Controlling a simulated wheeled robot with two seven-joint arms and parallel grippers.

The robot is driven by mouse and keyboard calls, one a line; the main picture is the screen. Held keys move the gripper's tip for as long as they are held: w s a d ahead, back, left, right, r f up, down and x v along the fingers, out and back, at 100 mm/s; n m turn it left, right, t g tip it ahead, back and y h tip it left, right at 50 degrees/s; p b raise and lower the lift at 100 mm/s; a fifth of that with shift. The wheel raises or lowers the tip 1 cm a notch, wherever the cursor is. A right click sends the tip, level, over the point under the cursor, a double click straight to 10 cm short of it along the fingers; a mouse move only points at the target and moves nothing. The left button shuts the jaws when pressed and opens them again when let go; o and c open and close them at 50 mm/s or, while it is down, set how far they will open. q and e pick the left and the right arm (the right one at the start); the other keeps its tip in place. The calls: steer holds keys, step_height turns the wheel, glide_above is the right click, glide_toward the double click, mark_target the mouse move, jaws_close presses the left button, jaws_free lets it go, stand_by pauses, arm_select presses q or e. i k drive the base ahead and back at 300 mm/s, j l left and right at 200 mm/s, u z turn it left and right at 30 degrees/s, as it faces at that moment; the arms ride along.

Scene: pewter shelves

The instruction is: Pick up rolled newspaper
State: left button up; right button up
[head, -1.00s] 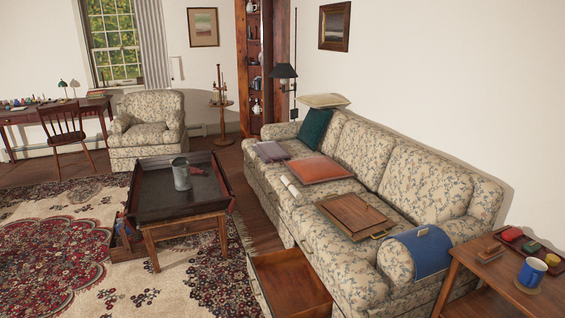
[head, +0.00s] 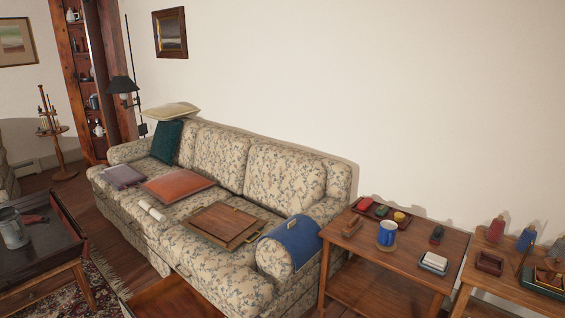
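A small white roll (head: 152,210), which looks like the rolled newspaper, lies on the sofa seat (head: 185,262) near its front edge. It is between an orange-red cushion (head: 178,186) and a brown wooden board (head: 222,223) with a handle. The roll is small in the view, so no print can be made out. Neither of my grippers shows in the head view.
A low table (head: 75,247) with a metal mug (head: 12,228) stands left of the sofa. An open wooden box (head: 172,300) is on the floor before the sofa. A side table (head: 405,258) with a blue mug (head: 387,233) stands right. A blue cloth (head: 295,240) covers the sofa arm.

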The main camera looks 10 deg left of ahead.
mark_target(151, 210)
steer(key=i+j+z, duration=0.2)
steer(key=j+z, duration=0.15)
steer(key=j, duration=0.2)
steer(key=i+j+z, duration=0.1)
steer(key=j+z, duration=0.25)
steer(key=j, duration=0.25)
steer(key=j+z, duration=0.35)
steer(key=j, duration=0.25)
steer(key=j+z, duration=0.15)
steer(key=j, duration=0.9)
steer(key=k+j+z, duration=0.15)
steer(key=j, duration=0.95)
steer(key=k+j, duration=0.1)
steer(key=j, duration=1.7)
